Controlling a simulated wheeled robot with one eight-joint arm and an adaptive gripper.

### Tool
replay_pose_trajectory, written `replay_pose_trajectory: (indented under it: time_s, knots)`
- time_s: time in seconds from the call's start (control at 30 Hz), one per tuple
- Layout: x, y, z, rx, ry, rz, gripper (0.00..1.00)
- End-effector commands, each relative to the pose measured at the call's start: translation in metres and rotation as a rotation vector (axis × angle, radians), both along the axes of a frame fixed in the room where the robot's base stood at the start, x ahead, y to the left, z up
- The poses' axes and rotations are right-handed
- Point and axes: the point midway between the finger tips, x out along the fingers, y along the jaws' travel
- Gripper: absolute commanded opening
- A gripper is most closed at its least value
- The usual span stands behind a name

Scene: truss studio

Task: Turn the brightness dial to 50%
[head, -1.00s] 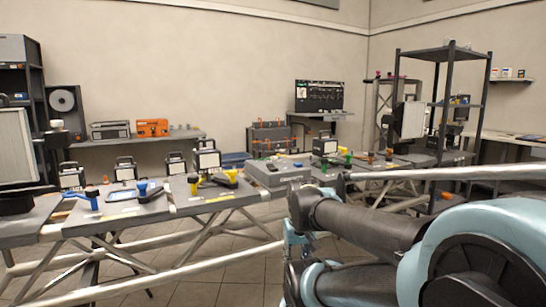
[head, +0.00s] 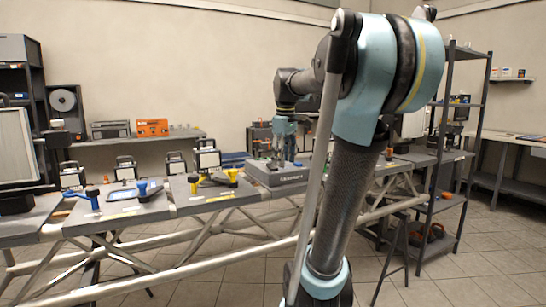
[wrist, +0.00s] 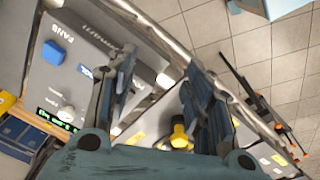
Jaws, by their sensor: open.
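A low grey control console (head: 292,179) stands on the truss table in the head view. In the wrist view its panel (wrist: 88,62) carries a blue square knob (wrist: 52,53) by the printed word FANS, and a pale round knob (wrist: 66,113) beside a small green-lit display (wrist: 52,120). My gripper (wrist: 160,60) is open and empty over the console's edge. In the head view my gripper (head: 282,158) is above the console, partly hiding it.
Yellow-handled (head: 215,181) and blue-handled (head: 145,188) clamps lie on the table left of the console, with several lamp panels (head: 207,158) behind. A dark shelf rack (head: 470,150) stands at right.

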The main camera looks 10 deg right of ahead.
Motion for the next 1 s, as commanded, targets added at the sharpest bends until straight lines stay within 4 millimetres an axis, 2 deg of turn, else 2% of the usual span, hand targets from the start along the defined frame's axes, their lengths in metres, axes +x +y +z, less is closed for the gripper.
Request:
replay_pose_trajectory:
  time_s: [0.03, 0.1, 0.3, 0.6, 0.8, 1.0]
  knots:
    - [0.018, 0.000, 0.014, -0.004, 0.006, 0.043, 0.47]
    - [0.040, 0.000, 0.032, -0.010, 0.015, 0.110, 0.47]
    - [0.102, 0.000, 0.076, -0.023, 0.040, 0.302, 0.47]
    - [0.186, 0.000, 0.120, -0.033, 0.075, 0.577, 0.47]
    - [0.217, 0.000, 0.133, -0.033, 0.089, 0.691, 0.47]
    - [0.226, 0.000, 0.132, -0.033, 0.093, 0.726, 0.47]
